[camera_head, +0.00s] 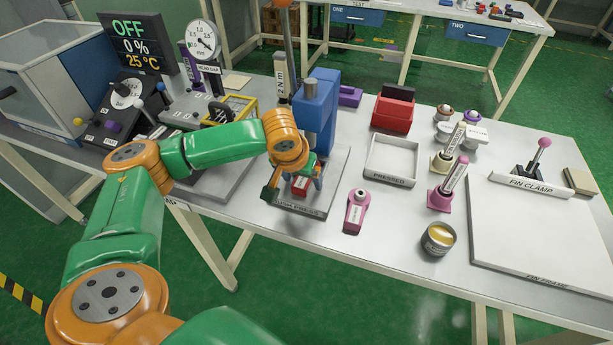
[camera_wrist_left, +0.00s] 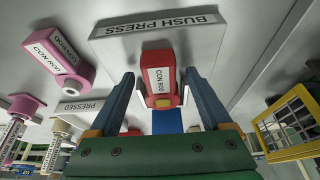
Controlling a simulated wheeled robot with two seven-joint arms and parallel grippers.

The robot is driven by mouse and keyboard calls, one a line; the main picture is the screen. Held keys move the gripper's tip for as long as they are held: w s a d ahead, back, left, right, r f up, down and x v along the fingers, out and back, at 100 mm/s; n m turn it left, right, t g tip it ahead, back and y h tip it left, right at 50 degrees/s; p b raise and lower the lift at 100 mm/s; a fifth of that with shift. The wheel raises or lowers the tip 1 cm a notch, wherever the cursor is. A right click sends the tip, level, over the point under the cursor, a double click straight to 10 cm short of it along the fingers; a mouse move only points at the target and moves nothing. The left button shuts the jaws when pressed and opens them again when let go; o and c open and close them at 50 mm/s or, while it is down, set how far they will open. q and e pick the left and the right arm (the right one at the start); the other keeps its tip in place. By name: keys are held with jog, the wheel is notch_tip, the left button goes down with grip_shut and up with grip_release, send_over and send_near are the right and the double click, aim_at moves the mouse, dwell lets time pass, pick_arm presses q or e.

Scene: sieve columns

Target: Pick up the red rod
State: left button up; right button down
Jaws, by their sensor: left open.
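The red rod (camera_head: 301,186), labelled CON ROD, lies on the base of the blue arm press (camera_head: 316,118), whose plate reads BUSH PRESS in the left wrist view. In that view the red rod (camera_wrist_left: 158,72) sits between the two blue fingers of my left gripper (camera_wrist_left: 159,84), with a gap on each side. The left gripper (camera_head: 291,187) is open, low over the press base, and partly hides the rod in the head view. My right gripper is not in view.
A pink rod (camera_head: 356,212) lies right of the press. A white tray marked PRESSED (camera_head: 391,182), a red bin (camera_head: 393,110) and an open tin (camera_head: 438,239) stand further right. A yellow-framed device (camera_head: 232,108) stands left of the press. Bare table lies around the pink rod.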

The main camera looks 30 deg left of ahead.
pick_arm(q)
jog(key=shift+s+r, duration=0.1)
jog(key=shift+s, duration=0.1)
jog(key=c, duration=0.4)
grip_shut()
